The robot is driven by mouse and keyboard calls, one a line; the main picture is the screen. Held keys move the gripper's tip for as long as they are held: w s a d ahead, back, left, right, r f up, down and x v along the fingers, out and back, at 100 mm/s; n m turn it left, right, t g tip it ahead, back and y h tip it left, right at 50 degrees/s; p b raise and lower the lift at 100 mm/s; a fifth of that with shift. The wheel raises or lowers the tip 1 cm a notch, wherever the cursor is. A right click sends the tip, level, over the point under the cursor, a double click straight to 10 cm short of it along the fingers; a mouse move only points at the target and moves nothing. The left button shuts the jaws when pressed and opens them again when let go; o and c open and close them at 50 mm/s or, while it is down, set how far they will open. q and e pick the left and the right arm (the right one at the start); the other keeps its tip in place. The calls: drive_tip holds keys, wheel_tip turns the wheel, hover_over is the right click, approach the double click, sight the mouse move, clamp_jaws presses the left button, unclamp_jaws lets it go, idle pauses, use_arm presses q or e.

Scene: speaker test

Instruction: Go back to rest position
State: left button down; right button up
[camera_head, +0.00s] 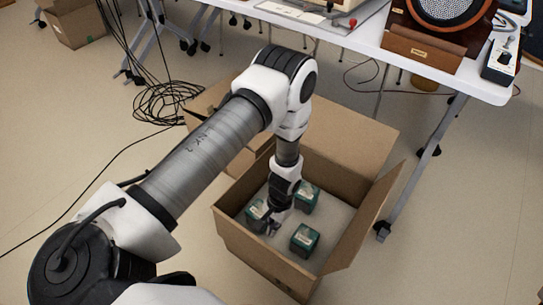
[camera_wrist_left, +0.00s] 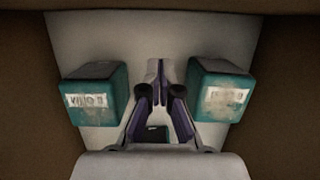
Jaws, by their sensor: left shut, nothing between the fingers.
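My left arm reaches down from the left into an open cardboard box (camera_head: 245,246) on the floor. The left gripper (camera_head: 272,229) is inside the box, shut and empty, among several small teal boxes. One teal box (camera_head: 304,239) stands to its right, one (camera_head: 306,197) behind it, and one (camera_head: 256,213) on its left, partly hidden by the gripper. In the left wrist view the shut fingers (camera_wrist_left: 159,68) point at the box's pale bottom. A teal box (camera_wrist_left: 94,92) is on the left and another (camera_wrist_left: 220,92) on the right. A dark, partly hidden one shows below the fingers. My right gripper is not in view.
The carton's walls and raised flaps (camera_head: 348,140) surround the gripper. A white table (camera_head: 395,45) with a wooden-cased speaker (camera_head: 449,12) and a small switch box (camera_head: 501,60) stands behind it. Black cables (camera_head: 165,102) lie on the floor. The floor at right is clear.

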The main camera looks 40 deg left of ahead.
use_arm(q)
drive_tip(key=s+p+v, duration=0.1)
drive_tip(key=p+v, duration=0.1)
drive_tip(key=v, duration=0.7)
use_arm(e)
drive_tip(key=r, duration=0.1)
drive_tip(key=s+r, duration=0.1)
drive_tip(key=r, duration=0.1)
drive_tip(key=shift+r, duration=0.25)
use_arm(q)
drive_tip(key=shift+r, duration=0.1)
